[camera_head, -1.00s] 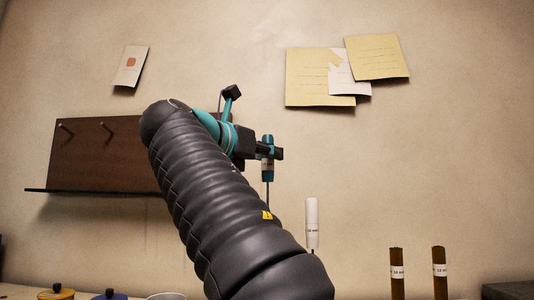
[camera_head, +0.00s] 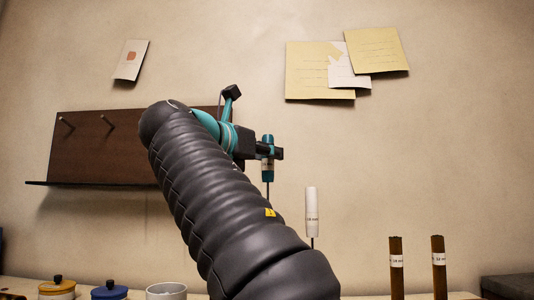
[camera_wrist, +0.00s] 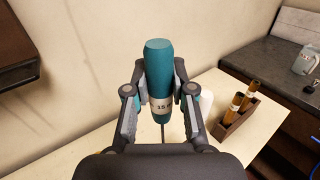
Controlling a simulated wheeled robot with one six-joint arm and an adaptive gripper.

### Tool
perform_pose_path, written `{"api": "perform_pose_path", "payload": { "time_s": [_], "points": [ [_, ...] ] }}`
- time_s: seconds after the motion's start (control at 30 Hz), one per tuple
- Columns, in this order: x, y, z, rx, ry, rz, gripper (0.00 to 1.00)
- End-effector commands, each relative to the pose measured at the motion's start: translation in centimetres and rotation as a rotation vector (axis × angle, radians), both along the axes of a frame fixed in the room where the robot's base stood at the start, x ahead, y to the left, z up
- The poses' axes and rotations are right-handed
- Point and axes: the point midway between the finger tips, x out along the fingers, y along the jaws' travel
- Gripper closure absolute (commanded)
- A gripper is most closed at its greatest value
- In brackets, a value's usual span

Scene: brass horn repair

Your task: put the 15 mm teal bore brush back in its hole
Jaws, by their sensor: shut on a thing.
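The teal bore brush (camera_head: 268,146) has a teal handle with a white label and a thin rod hanging down below it. In the wrist view the brush (camera_wrist: 160,75) stands upright between the two fingers, and its label reads 15. My gripper (camera_head: 270,153) is shut on the handle and holds it up in front of the wall; it also shows in the wrist view (camera_wrist: 160,100). The lower end of the rod is hidden behind my arm in the head view. The brush's hole does not show in either view.
A white-handled brush (camera_head: 312,212) stands upright to the right. Jars (camera_head: 57,288) and a cup (camera_head: 166,291) stand at lower left. A dark wall rack (camera_head: 100,150) hangs at left.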

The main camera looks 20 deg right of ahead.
Motion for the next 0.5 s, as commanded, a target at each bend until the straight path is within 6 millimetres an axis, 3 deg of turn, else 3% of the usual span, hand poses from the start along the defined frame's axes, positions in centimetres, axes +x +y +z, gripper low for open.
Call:
{"api": "perform_pose_path", "payload": {
  "time_s": [0.5],
  "points": [
    [0.0,0.0,-1.2,0.000,0.000,0.000,1.00]
  ]
}}
